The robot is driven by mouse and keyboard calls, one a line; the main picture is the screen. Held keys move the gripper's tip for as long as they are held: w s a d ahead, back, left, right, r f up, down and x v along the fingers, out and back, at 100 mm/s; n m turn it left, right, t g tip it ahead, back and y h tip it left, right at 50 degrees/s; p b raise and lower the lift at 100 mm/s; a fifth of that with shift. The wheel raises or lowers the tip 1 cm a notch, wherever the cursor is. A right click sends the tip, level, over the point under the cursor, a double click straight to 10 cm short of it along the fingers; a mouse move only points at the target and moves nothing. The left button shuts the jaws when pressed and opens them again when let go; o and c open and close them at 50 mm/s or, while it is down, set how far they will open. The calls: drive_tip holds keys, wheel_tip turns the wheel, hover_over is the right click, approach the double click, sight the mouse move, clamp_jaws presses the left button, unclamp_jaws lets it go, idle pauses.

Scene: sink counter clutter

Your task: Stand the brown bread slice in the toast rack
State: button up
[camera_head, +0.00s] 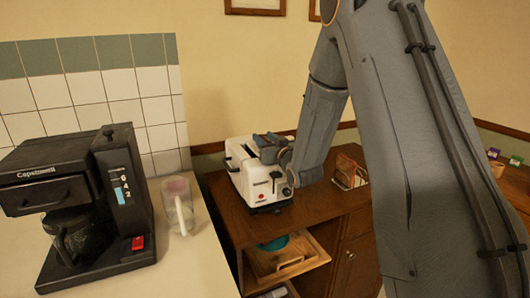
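A toast rack (361,182) with thin pale bars stands on the brown cabinet top, right of my forearm. A brown slice-like piece (347,168) is upright at the rack; its exact seating is too small to tell. A white toaster (250,183) stands to the left on the same cabinet. My gripper (262,146) is at the top of the toaster, over its slots. I cannot tell whether its fingers are apart or hold anything. No separate bread slice shows in the toaster; the gripper and wrist hide part of its top.
A black coffee maker (80,195) with a glass carafe and a clear pitcher (179,206) stand on the pale counter (190,268) at left. The cabinet (335,215) has an open shelf with wooden boards (285,262). My arm hides much of the right side.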

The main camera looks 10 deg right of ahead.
clamp_jaws()
drive_tip(key=shift+r, duration=0.1)
